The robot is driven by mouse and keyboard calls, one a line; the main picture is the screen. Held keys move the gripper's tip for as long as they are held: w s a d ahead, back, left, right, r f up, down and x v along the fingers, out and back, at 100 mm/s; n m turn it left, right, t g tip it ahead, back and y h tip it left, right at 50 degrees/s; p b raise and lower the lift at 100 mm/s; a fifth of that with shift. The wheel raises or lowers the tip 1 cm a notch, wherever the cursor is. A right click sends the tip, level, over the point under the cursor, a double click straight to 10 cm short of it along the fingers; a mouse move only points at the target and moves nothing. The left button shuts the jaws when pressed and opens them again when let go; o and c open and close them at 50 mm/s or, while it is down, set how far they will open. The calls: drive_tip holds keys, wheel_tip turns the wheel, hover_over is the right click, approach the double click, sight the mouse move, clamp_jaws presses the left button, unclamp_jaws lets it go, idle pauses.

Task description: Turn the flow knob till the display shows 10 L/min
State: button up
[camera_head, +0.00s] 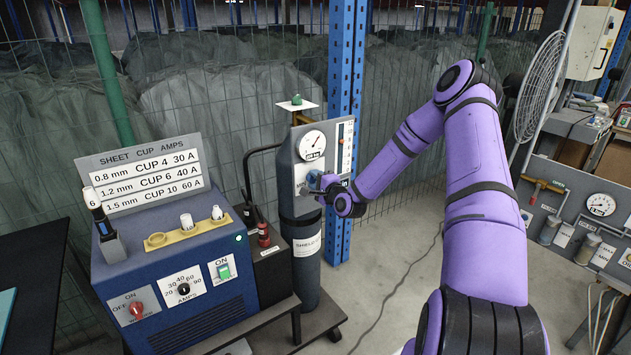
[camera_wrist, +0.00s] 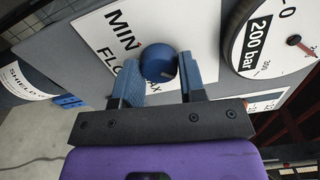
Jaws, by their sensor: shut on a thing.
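The round blue flow knob (camera_wrist: 158,62) sits on a white label with MIN, MAX and partly covered FLOW lettering. In the wrist view my gripper (camera_wrist: 160,75) has a finger on each side of the knob and is shut on it. In the head view my gripper (camera_head: 328,182) is at the regulator panel on the grey cylinder and largely hides the knob. The flow display (camera_head: 346,145) is a tall white scale right of the pressure gauge.
A round gauge (camera_head: 312,145), marked 200 bar in the wrist view, is above the knob. The shield gas cylinder (camera_head: 300,268) stands on a cart beside a blue welder (camera_head: 180,265). A blue post (camera_head: 340,60) and wire fence are behind.

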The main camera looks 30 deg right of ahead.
drive_tip(key=shift+f+m, duration=0.1)
drive_tip(key=shift+m, duration=0.8)
drive_tip(key=o, duration=0.9)
drive_tip(key=shift+s, duration=0.15)
drive_tip(key=s, duration=1)
drive_tip(key=shift+s+d, duration=0.2)
drive_tip(key=shift+s, duration=0.1)
